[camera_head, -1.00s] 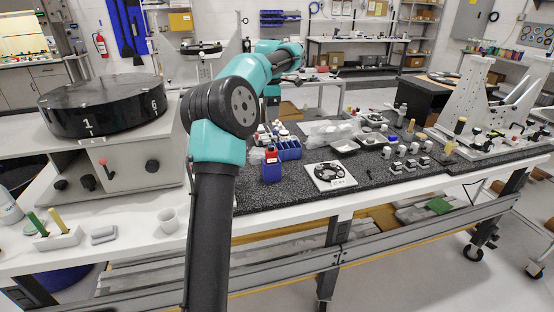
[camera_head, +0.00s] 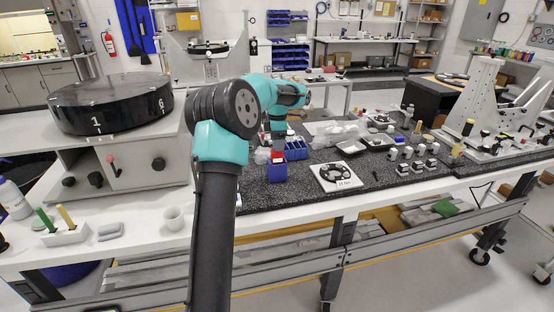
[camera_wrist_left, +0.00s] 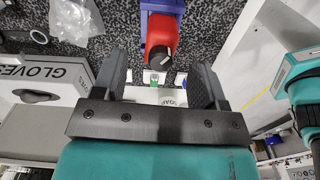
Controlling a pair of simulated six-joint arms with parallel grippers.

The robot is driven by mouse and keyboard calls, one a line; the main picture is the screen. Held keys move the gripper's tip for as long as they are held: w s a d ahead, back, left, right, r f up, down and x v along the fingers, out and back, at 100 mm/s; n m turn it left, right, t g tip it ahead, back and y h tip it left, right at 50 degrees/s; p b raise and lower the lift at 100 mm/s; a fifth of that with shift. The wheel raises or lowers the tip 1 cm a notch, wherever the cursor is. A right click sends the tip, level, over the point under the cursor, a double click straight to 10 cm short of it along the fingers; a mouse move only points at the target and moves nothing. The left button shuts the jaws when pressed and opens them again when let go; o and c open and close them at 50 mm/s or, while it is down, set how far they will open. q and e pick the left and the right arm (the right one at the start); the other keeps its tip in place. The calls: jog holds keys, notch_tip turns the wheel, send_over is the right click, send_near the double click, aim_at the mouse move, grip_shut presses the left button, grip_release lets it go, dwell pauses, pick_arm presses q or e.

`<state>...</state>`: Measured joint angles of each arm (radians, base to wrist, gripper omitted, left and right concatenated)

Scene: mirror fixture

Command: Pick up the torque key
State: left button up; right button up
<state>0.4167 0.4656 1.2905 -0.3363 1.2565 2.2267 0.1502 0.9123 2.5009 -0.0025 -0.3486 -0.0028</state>
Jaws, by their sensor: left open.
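A red piece with a dark tip (camera_wrist_left: 162,42) sits at a blue holder (camera_wrist_left: 162,6) in the left wrist view. In the head view the red piece (camera_head: 277,157) shows above the blue holder (camera_head: 277,173) on the speckled black mat. I cannot tell for certain that the red piece is the torque key. My left gripper (camera_wrist_left: 156,66) is open and empty, with the red piece ahead between its fingers, not gripped. In the head view my left arm hides most of this gripper. My right gripper is not in view.
A white plate with a black ring pattern (camera_head: 335,178) lies right of the blue holder. In the wrist view, a glove box (camera_wrist_left: 45,78) is at the left.

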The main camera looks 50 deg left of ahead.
aim_at(277, 153)
pick_arm(q)
jog(key=shift+f, duration=0.25)
jog(key=shift+f, duration=2.5)
jog(key=c, duration=1.2)
